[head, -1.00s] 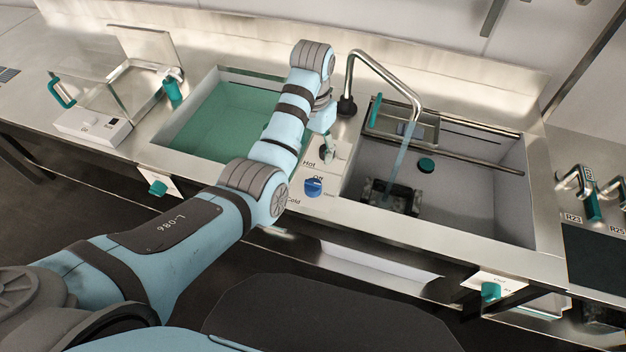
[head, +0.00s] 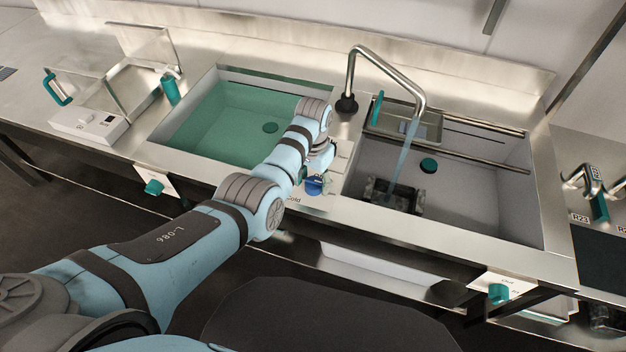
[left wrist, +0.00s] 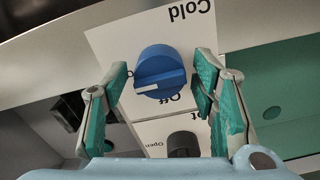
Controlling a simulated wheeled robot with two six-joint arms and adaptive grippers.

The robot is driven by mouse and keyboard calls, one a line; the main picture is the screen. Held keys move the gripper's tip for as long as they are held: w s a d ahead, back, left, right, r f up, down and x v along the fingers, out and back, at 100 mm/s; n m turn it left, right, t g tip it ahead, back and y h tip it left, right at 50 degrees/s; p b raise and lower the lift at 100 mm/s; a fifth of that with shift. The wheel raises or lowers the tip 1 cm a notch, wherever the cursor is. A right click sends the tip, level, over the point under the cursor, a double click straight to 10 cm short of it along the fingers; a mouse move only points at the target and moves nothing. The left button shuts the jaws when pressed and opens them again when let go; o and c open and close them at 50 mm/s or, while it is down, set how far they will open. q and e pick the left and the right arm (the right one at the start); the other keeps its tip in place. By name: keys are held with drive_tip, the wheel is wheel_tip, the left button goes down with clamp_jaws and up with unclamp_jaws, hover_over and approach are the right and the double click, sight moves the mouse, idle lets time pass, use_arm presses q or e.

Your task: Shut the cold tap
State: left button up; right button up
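The cold tap is a round blue knob (left wrist: 160,72) with a white pointer mark, on a white label plate (left wrist: 120,42) reading "Cold" and "Off". In the head view the blue knob (head: 314,186) is partly hidden by my left arm. My left gripper (left wrist: 160,80) is open, with one teal-padded finger on each side of the knob and visible gaps between. A stream of water (head: 405,155) runs from the curved spout (head: 385,62) into the right basin. My right gripper is not in view.
A dark grey knob (left wrist: 183,145) marked "Open" sits close to the blue one. The left basin (head: 190,140) holds greenish liquid. The right basin (head: 480,200) has a rail and a small tray (head: 425,125).

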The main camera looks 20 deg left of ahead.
use_arm(q)
drive_tip(key=c, duration=0.8)
drive_tip(key=shift+n, duration=0.3)
drive_tip(key=shift+r+n+p, duration=0.1)
drive_tip(key=shift+n+p, duration=0.65)
drive_tip(key=shift+n, duration=0.45)
drive_tip(key=n+p, duration=0.1)
drive_tip(key=n, duration=0.2)
drive_tip(key=shift+n, duration=0.4)
drive_tip(key=n, duration=0.5)
drive_tip(key=shift+w+d, duration=0.1)
drive_tip(key=n, duration=0.6)
drive_tip(key=shift+w, duration=0.1)
